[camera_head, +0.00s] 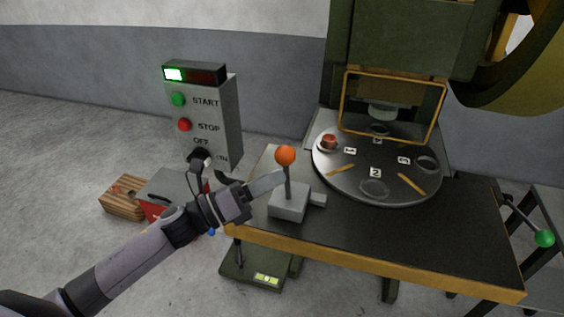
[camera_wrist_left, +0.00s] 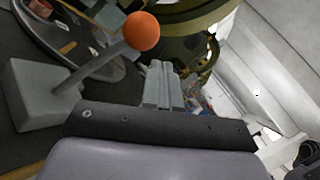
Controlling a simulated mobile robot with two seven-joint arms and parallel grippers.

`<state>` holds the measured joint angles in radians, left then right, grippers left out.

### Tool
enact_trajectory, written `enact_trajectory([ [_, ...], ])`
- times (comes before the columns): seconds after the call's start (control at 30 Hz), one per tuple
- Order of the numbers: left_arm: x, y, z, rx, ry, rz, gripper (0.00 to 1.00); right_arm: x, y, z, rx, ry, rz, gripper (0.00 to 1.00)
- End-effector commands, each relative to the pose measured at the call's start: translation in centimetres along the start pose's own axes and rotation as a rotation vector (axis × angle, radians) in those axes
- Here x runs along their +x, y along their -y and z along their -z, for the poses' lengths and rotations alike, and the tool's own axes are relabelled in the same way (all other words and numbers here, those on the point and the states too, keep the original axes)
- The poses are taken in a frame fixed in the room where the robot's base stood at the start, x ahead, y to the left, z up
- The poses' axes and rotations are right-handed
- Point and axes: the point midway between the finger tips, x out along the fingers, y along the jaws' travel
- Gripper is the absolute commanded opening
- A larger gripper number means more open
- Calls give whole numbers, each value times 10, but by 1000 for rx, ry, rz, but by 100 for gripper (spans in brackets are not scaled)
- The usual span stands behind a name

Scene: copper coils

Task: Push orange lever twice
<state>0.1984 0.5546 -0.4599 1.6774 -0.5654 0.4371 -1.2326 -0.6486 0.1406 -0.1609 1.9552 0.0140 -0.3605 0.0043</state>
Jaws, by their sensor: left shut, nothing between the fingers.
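The lever has an orange ball (camera_head: 285,155) on a thin grey stem, rising from a grey box base (camera_head: 289,202) on the table's left corner. The stem looks nearly upright in the head view. My left gripper (camera_head: 279,178) is shut and empty, its fingertips beside the stem just below the ball. I cannot tell whether they touch it. In the left wrist view the orange ball (camera_wrist_left: 142,31) and the grey base (camera_wrist_left: 40,95) lie left of the shut fingers (camera_wrist_left: 162,85). My right gripper is not in view.
A black table (camera_head: 450,225) with a yellow edge carries a round numbered dial plate (camera_head: 345,180) under a green press. A control box (camera_head: 226,115) with START and STOP buttons stands behind my left arm. A green-knobbed lever (camera_head: 544,238) is at the right.

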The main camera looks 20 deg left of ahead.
Motion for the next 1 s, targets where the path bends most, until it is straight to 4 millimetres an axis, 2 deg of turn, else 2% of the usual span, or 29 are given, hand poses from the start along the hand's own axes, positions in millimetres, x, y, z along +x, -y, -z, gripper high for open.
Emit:
enact_trajectory([
  [1.0, 7, -5, -5, 0, 0, 0, 0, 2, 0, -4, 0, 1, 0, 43],
])
